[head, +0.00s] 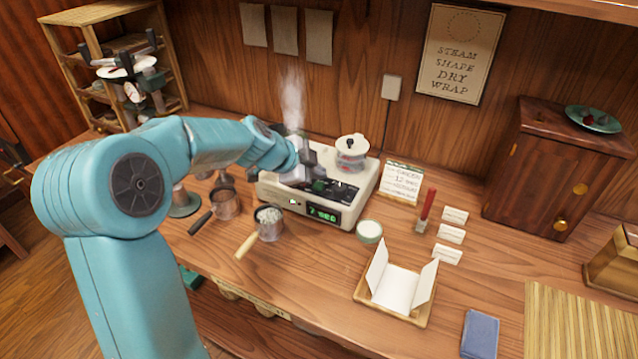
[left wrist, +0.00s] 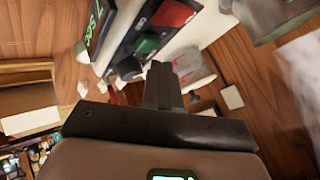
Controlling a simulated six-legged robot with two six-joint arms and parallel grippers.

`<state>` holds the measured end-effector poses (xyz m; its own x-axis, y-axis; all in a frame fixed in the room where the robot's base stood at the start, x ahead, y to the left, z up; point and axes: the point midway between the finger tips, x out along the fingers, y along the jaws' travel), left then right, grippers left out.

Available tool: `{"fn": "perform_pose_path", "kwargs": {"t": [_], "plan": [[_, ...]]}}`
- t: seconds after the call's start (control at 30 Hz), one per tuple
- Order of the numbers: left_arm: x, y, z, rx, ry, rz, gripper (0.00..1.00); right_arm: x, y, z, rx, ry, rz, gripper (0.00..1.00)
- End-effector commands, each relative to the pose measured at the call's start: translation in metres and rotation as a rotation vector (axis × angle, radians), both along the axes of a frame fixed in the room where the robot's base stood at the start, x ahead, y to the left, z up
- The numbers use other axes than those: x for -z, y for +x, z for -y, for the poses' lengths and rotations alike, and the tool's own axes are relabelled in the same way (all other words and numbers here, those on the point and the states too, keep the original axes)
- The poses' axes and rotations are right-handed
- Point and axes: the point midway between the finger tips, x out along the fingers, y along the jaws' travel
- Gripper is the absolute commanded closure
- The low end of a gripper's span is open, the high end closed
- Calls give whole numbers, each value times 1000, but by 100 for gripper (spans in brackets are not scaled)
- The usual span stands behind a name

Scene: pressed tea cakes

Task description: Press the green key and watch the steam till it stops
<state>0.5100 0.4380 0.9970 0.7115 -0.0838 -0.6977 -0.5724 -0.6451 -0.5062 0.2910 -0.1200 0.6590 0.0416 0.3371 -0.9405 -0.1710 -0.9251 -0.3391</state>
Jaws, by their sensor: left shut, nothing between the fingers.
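The cream steamer (head: 362,196) stands on the bench, with a lit green display (head: 323,214) that seems to read 7 SEC. White steam (head: 292,98) rises behind my left gripper. The green key (left wrist: 147,45) shows in the left wrist view, beside a red key (left wrist: 178,13) and a dark knob. My left gripper (head: 316,181) is over the steamer's top, shut and empty. Its fingertips (left wrist: 160,68) appear very close to the green key; I cannot tell if they touch it. My right gripper is not in view.
A lidded white pot (head: 351,152) stands at the steamer's back right. Two handled metal cups (head: 269,222) stand in front and to the left. A small white-filled bowl (head: 369,232), an open wrapper on a tray (head: 410,312) and a red-handled tool (head: 427,204) are to the right.

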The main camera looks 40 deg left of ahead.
Motion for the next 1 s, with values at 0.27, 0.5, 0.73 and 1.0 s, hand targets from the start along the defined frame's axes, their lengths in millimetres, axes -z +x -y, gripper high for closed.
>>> {"fn": "perform_pose_path", "kwargs": {"t": [0.27, 0.5, 0.73, 1.0], "plan": [[-29, 0, 0, -1, 2, 2, 100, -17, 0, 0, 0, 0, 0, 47], [-48, 0, 0, 1, 1, 0, 100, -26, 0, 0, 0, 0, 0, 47], [-50, 0, 0, -1, 0, 1, 100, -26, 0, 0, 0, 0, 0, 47], [-50, 0, 0, -1, 0, 1, 100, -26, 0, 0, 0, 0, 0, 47]]}}
